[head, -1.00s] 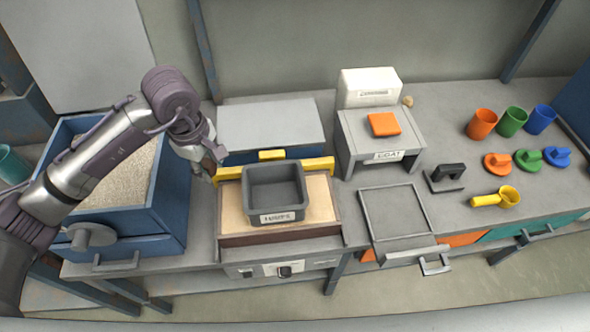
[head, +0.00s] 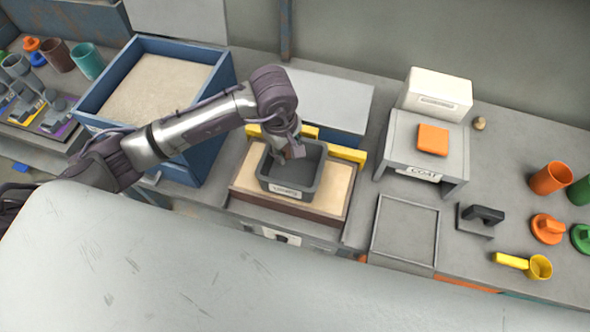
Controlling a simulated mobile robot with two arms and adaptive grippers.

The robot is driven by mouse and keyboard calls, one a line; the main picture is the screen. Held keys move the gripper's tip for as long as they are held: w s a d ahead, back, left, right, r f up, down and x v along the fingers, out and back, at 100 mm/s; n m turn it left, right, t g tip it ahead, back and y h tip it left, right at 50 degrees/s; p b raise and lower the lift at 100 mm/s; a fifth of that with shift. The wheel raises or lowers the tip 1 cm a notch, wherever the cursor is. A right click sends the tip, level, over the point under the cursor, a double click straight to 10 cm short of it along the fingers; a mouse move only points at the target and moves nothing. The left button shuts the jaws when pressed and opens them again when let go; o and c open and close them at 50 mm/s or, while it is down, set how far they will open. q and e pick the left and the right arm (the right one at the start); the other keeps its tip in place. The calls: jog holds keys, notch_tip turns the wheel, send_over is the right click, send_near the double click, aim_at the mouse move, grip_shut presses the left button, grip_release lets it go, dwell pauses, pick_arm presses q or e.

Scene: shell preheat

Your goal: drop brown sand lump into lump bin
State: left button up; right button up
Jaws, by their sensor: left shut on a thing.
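My left gripper (head: 291,151) reaches down over the lump bin (head: 290,187), a dark grey open box with a label on its front. The gripper is shut on a small brownish lump (head: 298,153), mostly hidden by the fingers, which I take for the brown sand lump. The lump is above the bin's opening, near its back part; its exact height is hard to tell. The visible bin floor looks empty. My right gripper is not in view.
The bin stands on a wooden-topped unit (head: 336,204) with yellow bars behind. A blue sand box (head: 222,97) stands left. Right are a grey stand (head: 452,135) with an orange block (head: 433,139), a tan lump (head: 479,124), an empty tray (head: 404,232) and a yellow scoop (head: 538,267).

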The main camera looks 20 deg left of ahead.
pick_arm(q)
notch_tip(320, 180, down, 2)
jog(key=shift+d+b, duration=0.1)
jog(key=shift+b, duration=0.2)
jog(key=shift+w+f, duration=0.1)
jog(key=o, duration=1.3)
jog(key=shift+c, duration=0.2)
notch_tip(320, 180, up, 12)
jog(key=s, duration=0.1)
jog(key=shift+s+a, duration=0.2)
jog(key=shift+a, duration=0.25)
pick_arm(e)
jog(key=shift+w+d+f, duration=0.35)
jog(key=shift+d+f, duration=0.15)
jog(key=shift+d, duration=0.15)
